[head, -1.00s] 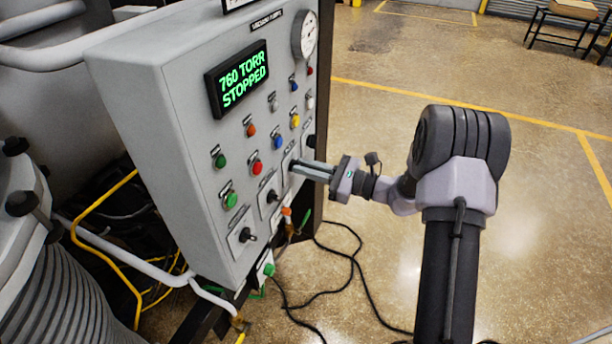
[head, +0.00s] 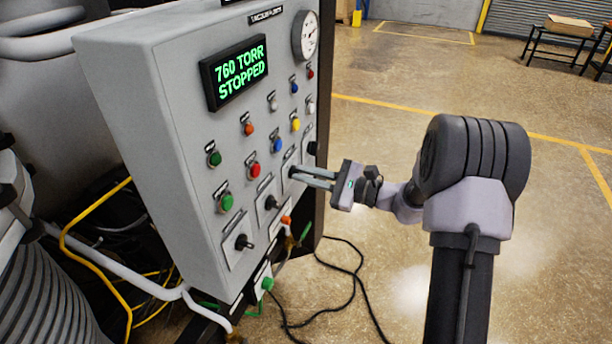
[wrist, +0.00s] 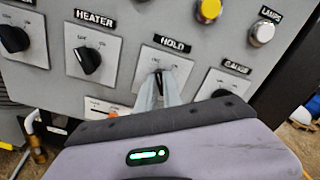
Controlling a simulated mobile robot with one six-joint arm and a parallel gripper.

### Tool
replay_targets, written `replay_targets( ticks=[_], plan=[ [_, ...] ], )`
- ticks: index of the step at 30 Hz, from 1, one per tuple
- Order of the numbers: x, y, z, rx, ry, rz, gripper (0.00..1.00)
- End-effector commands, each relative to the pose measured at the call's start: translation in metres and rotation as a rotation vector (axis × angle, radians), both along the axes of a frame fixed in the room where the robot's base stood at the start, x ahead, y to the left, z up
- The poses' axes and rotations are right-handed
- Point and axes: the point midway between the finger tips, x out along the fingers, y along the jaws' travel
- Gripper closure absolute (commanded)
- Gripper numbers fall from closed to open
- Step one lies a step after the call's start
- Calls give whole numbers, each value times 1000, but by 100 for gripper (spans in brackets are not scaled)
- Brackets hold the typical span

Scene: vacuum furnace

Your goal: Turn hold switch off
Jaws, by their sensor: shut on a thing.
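The hold switch is a black rotary knob (wrist: 163,76) on a pale square plate under the HOLD label (wrist: 172,44) in the wrist view. My gripper (wrist: 161,86) has one grey finger on each side of the knob and is shut on it. The fingers hide part of the knob and the plate's lower marking, so I cannot read its setting. In the head view, my gripper (head: 295,173) reaches the panel from the right, and the hold switch is mostly hidden at its fingertips.
The HEATER knob (wrist: 88,60) is left of the hold switch and the GAUGE knob (wrist: 222,92) is right. Coloured buttons sit above. The display (head: 236,74) reads 760 TORR STOPPED. Cables (head: 340,290) lie on the floor below; open floor is to the right.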

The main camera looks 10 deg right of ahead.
Motion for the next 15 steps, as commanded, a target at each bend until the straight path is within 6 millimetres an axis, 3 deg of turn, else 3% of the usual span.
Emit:
replay_targets(
  ticks=[5, 6, 9, 15],
  plan=[
    [0, 0, -1, -2, 0, 0, 100],
    [0, 0, -1, -2, 0, 0, 84],
    [0, 0, 0, -1, 1, 0, 68],
    [0, 0, 0, -1, 1, 0, 68]
  ],
)
